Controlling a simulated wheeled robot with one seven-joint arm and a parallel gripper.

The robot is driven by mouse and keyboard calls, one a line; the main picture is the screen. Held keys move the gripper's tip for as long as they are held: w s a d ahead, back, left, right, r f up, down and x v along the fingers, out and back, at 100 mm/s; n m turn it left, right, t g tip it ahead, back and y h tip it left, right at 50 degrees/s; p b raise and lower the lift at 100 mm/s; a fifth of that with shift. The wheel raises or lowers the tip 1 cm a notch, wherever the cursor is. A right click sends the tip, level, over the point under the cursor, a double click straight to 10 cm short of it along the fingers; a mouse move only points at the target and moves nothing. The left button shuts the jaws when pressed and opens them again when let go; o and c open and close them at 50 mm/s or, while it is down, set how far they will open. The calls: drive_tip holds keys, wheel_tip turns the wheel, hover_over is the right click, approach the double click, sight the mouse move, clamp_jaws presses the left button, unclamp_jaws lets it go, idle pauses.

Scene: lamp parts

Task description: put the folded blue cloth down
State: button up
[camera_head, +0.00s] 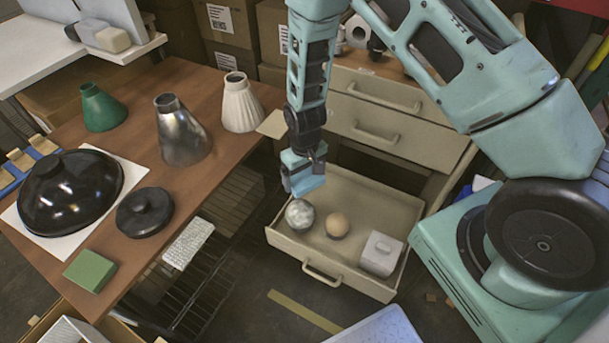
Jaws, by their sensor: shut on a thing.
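The folded blue cloth (306,184) is a light blue block-like bundle. My gripper (302,172) is shut on it, pointing down. In the picture it shows over the back left part of the open drawer (386,203). I cannot tell whether the cloth touches the drawer floor or hangs above it. The gripper's fingers are small in view and partly merge with the cloth.
The drawer holds a marbled ball (299,214), a tan ball (338,224) and a whitish box (381,254). The wooden table (150,215) at left bears lamp shades, a black dome (70,192) and a green block (89,271). The drawer's middle right floor is bare.

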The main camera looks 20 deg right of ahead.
drive_tip(key=shift+r, duration=0.1)
wheel_tip(320, 180, up, 13)
drive_tip(key=s+a+n+p, duration=0.2)
drive_tip(key=n+p, duration=0.1)
drive_tip(key=n, duration=0.2)
drive_tip(key=p, duration=0.5)
hover_over(278, 123)
drive_tip(key=shift+r, duration=0.25)
drive_tip(key=shift+w+f+p, duration=0.1)
drive_tip(key=shift+f+p, duration=0.9)
drive_tip(key=shift+f, duration=0.8)
drive_tip(key=shift+f+b, duration=0.2)
drive_tip(key=shift+b, duration=0.1)
drive_tip(key=o, duration=0.7)
drive_tip(key=shift+r, duration=0.1)
